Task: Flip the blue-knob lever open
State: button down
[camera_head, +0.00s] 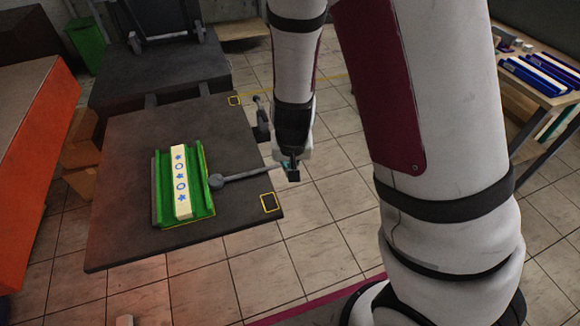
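A grey lever (245,175) runs from a round pivot (216,181) beside the green fixture (205,185) to the right, over the edge of the dark plate (130,140). A small teal-blue patch, likely its knob (286,164), shows at the lever's far end among my gripper's fingers. My gripper (289,170) points down at that end, just past the plate's right edge. The fingers are small and dark, and they partly hide the knob. I cannot tell whether they are closed on it. A cream bar (180,183) with blue printed marks lies in the green fixture.
Yellow-outlined squares mark the plate's right corners, such as the near one (269,202). An orange-sided table (30,160) stands at the left. A table (540,75) with blue and white strips stands at the back right.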

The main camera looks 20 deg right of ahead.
jog(key=w+d+f+b, duration=0.1)
jog(key=w+f, duration=0.5)
jog(key=f, duration=0.3)
jog(key=shift+w+d+f, duration=0.2)
jog(key=shift+d+f, duration=0.05)
jog(key=shift+d, duration=0.15)
